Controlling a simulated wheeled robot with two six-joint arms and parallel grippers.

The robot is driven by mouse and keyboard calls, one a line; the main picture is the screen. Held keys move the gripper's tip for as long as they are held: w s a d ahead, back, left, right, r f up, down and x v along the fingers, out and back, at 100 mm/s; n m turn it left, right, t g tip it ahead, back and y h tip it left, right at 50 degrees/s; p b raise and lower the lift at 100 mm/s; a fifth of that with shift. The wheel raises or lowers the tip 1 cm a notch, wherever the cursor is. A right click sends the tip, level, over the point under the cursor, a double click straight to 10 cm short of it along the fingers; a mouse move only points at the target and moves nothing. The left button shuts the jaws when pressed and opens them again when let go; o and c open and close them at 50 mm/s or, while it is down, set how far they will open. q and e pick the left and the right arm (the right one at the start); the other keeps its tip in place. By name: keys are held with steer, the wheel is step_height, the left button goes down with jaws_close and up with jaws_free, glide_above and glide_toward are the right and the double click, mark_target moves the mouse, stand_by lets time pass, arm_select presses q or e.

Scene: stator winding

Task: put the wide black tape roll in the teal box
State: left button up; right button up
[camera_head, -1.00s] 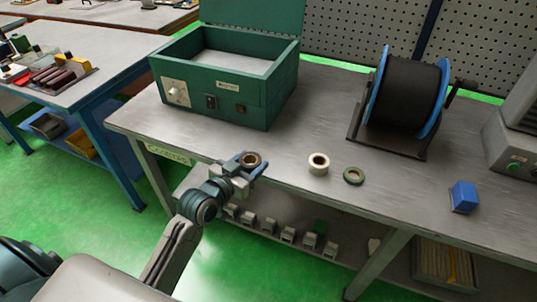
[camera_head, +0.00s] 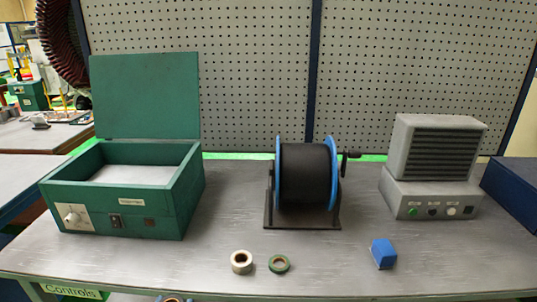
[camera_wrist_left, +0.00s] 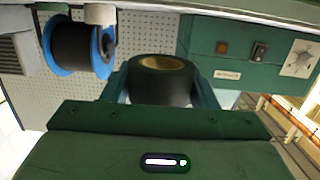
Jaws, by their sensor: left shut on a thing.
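The wide black tape roll (camera_wrist_left: 160,86), with a tan core, is between the two fingers of my left gripper (camera_wrist_left: 163,84), which is shut on it in the left wrist view. In the head view only a sliver of the roll and gripper shows at the bottom edge, in front of the table. The teal box (camera_head: 168,222) stands at the table's left with its lid (camera_head: 145,95) raised; its inside has a pale floor. Its front panel also shows in the left wrist view (camera_wrist_left: 270,65), beyond the gripper. My right gripper is not in view.
A black spool with blue flanges (camera_head: 305,175) stands mid-table. A grey vented unit (camera_head: 435,165) is at right.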

arm_select(q)
steer(key=shift+s+d+r+n+y, duration=0.1)
steer(key=shift+s+d+n+y, duration=0.25)
steer(key=shift+s+y, duration=0.3)
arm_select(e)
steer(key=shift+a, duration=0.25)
arm_select(q)
steer(key=shift+w+a, duration=0.1)
steer(key=shift+w, duration=0.05)
steer(key=w+a+m+h, duration=0.2)
steer(key=w+a+h, duration=0.1)
steer(key=w+a, duration=0.2)
steer(key=shift+g+h, duration=0.3)
steer(key=shift+h, duration=0.05)
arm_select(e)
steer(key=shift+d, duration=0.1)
arm_select(q)
steer(key=shift+w+m, duration=0.1)
steer(key=shift+m, duration=0.15)
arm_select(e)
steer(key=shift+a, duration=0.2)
